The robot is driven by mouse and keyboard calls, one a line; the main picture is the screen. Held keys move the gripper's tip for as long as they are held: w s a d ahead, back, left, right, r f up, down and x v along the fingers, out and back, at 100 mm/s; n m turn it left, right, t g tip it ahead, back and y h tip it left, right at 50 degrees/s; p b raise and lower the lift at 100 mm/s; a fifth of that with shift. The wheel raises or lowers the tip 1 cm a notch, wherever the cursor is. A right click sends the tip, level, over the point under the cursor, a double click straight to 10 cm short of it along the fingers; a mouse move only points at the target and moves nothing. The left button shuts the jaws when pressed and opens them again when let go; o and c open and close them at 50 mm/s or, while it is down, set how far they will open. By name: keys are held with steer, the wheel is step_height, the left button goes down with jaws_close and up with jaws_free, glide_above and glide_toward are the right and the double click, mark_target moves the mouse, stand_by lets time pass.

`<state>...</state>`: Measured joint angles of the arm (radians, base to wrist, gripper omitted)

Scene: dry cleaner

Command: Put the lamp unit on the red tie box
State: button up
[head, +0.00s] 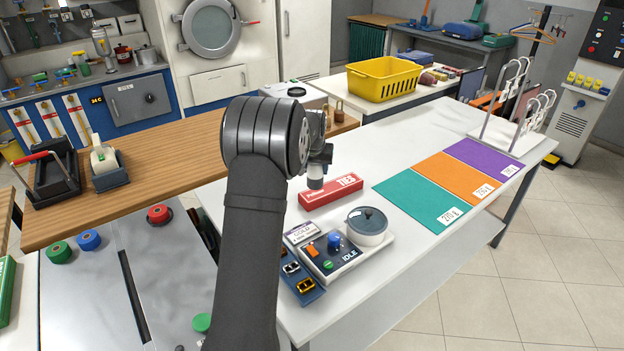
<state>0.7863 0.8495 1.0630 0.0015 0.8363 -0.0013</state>
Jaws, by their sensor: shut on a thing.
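My gripper (320,158) is right of the large dark grey arm joint, pointing down and partly hidden by it. It is shut on a small grey piece with a pale lower end, which appears to be the lamp unit (315,183). The red tie box (331,191), marked "TIES", lies flat on the white table. The lamp unit shows in front of the box's left part in the picture. It appears to be above the box; from this one view I cannot tell how large the gap is, or whether they touch.
Teal (417,200), orange (459,179) and purple (484,159) mats lie right. A yellow basket (383,80) and a white rack (512,110) stand farther back.

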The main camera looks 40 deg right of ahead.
mark_target(311, 178)
steer(key=shift+w+a+f, duration=0.2)
steer(key=shift+w+f, duration=0.3)
steer(key=shift+w, duration=0.3)
steer(key=shift+f, duration=2)
steer(key=o, duration=1)
steer(key=shift+f, duration=0.15)
steer(key=shift+o, duration=0.2)
steer(key=v, duration=1.2)
